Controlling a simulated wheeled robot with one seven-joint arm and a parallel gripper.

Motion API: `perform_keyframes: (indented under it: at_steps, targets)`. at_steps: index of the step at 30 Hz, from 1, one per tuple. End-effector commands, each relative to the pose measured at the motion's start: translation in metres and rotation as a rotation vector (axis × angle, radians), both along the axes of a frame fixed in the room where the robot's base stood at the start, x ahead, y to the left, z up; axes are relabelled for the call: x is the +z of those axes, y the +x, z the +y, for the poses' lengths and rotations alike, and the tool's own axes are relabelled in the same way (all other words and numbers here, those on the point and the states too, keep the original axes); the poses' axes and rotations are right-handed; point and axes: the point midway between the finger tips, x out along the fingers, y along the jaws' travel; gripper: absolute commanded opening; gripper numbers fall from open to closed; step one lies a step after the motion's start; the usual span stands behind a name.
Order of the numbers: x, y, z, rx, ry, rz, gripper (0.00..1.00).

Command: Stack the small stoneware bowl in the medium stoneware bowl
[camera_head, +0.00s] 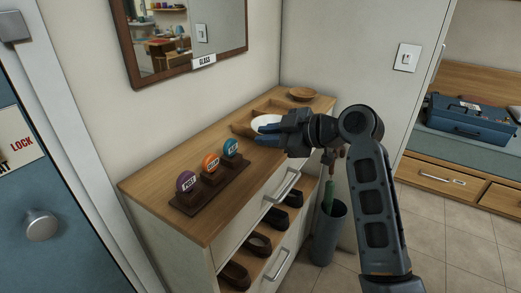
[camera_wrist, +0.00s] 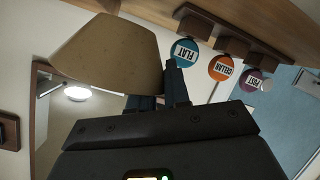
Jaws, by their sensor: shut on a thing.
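My gripper (camera_head: 262,135) is over the wooden cabinet top, shut on a stoneware bowl with a white inside (camera_head: 267,121) and a tan outside. I take it to be the small stoneware bowl, though its size is hard to judge. The wrist view is turned upside down; there the bowl's tan outer wall (camera_wrist: 105,50) fills the upper left, beside the fingers (camera_wrist: 160,90). The bowl looks upright. I cannot make out a second stoneware bowl, so the medium one is not clearly in view.
A wooden stand with round tags (camera_head: 210,163) lies left of my gripper on the cabinet top (camera_head: 160,182). A wooden tray (camera_head: 268,104) and a brown dish (camera_head: 302,94) are at the back. A mirror (camera_head: 190,35) hangs above.

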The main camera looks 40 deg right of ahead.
Motion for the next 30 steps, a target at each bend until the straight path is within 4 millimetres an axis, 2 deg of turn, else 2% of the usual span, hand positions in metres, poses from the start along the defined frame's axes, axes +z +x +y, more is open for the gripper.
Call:
perform_keyframes:
  at_steps: [6,10,18,27,28,30]
  targets:
    - [-0.011,0.016,0.013,0.0,0.0,-0.001,0.0]
    - [-0.019,0.016,0.013,-0.002,0.001,0.001,0.0]
    - [-0.052,0.016,0.013,-0.002,0.0,0.0,0.0]
    - [-0.054,0.016,0.013,-0.002,0.0,-0.001,0.0]
    - [-0.054,0.016,0.013,-0.002,-0.001,0.0,0.19]
    - [-0.053,0.016,0.013,-0.002,-0.001,0.0,0.26]
